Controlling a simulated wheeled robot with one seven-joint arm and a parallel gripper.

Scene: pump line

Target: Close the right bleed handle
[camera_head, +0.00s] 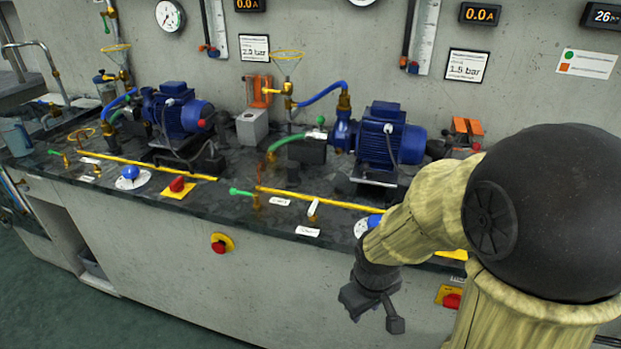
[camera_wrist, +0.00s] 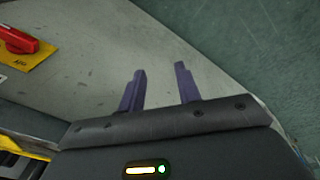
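A small green-handled brass valve (camera_head: 243,193) sits at the front left of the right pump's section of the bench. A short pale handle (camera_head: 313,208) stands to its right, between small white labels. The labels are too small to read, so I cannot tell which one is the bleed handle. My gripper (camera_head: 375,312) hangs in front of the bench, to the right of both handles and apart from them. In the wrist view my gripper (camera_wrist: 160,68) has its two fingers apart with nothing between them. Neither handle shows in the wrist view.
The right blue pump (camera_head: 390,140) and left blue pump (camera_head: 178,112) stand further back. A yellow bar (camera_head: 320,199) runs along the right section. A red stop button (camera_head: 220,243) is on the front panel. A red switch (camera_wrist: 18,40) on yellow shows in the wrist view. Floor at lower left is clear.

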